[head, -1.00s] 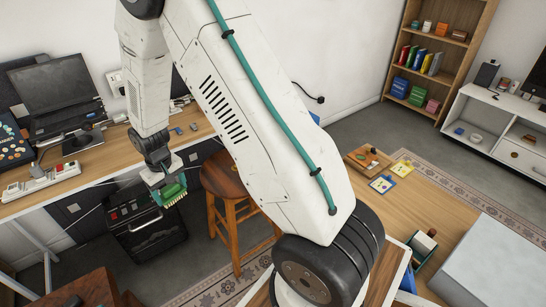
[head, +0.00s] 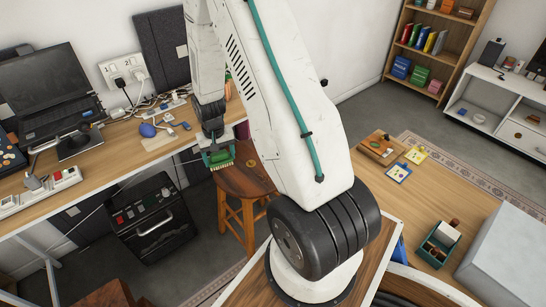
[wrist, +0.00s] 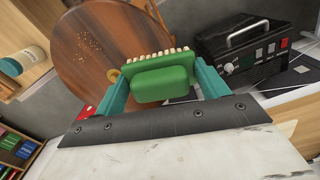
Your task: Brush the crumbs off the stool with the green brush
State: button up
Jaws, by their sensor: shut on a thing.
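The green brush (wrist: 160,80) is clamped between the two teal fingers of my gripper (wrist: 160,87), its pale bristles pointing away from the wrist. In the head view my gripper (head: 217,151) holds the brush (head: 221,162) by the left part of the round wooden stool (head: 247,182). The stool seat (wrist: 120,45) fills the upper middle of the wrist view. Small tan crumbs (wrist: 88,43) lie on its left part, apart from the bristles. I cannot tell the exact height of the brush over the seat. My arm hides part of the stool in the head view.
A desk (head: 110,148) with a laptop (head: 50,95) and cables stands left of the stool. A black box with a handle (head: 153,218) is on the floor beside it. A low wooden table (head: 420,205) with small items lies to the right.

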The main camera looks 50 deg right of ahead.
jog(key=s+d+f+m, duration=0.4)
jog(key=s+d+m, duration=0.2)
jog(key=s+d, duration=0.75)
jog(key=shift+s+f, duration=0.1)
jog(key=shift+f, duration=2.5)
jog(key=shift+f, duration=0.6)
